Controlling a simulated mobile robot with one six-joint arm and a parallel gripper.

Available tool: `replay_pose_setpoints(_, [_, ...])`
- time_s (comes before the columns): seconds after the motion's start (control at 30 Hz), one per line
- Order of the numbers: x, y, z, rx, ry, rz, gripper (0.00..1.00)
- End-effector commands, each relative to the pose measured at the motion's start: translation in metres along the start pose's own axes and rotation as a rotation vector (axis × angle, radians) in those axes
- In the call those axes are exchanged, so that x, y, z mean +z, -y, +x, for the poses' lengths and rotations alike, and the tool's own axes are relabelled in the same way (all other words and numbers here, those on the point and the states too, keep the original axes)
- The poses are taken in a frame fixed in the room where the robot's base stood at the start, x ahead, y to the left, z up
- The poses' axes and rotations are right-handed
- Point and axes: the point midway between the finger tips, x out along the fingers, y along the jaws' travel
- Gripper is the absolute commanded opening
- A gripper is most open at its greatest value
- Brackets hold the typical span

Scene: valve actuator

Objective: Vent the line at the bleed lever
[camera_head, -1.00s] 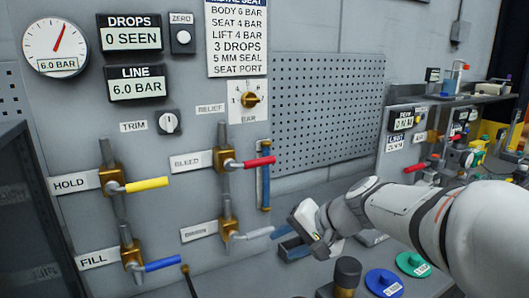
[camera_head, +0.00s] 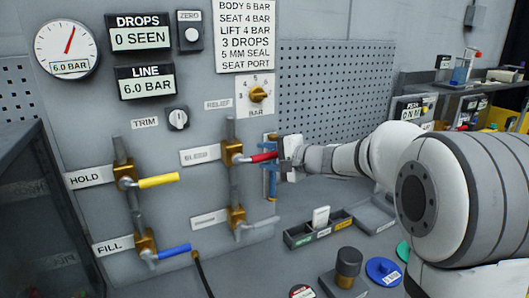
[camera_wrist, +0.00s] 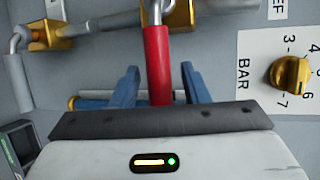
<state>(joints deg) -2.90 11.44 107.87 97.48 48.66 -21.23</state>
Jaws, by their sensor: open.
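The bleed lever is a red-sleeved handle (camera_head: 263,157) on a brass valve, beside the BLEED label (camera_head: 200,155). It points right, roughly level. My gripper (camera_head: 274,163) is at the free end of the red handle, seen from the side. In the wrist view the red handle (camera_wrist: 157,60) runs down between the two blue fingers of my gripper (camera_wrist: 160,85), with gaps on both sides. The jaws are open around the handle. The handle's tip is hidden behind the gripper body. The LINE display (camera_head: 147,83) reads 6.0 BAR.
The yellow HOLD lever (camera_head: 158,181), blue FILL lever (camera_head: 173,250) and a grey lever (camera_head: 258,225) are nearby on the panel. The brass relief knob (camera_head: 258,95) is above. A compartment tray (camera_head: 318,232) and a dark knobbed piece (camera_head: 347,268) stand on the bench below.

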Motion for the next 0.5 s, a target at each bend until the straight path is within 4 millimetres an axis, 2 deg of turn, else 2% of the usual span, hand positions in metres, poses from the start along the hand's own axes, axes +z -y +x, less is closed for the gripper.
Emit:
replay_pose_setpoints(0.13, [0.0002,0.0000,0.0102,0.001,0.000,0.000,0.41])
replay_pose_setpoints(0.4, [0.0002,-0.0005,0.0116,0.000,0.000,-0.001,0.41])
replay_pose_setpoints(0.5, [0.0001,-0.0004,0.0114,0.000,-0.001,-0.001,0.33])
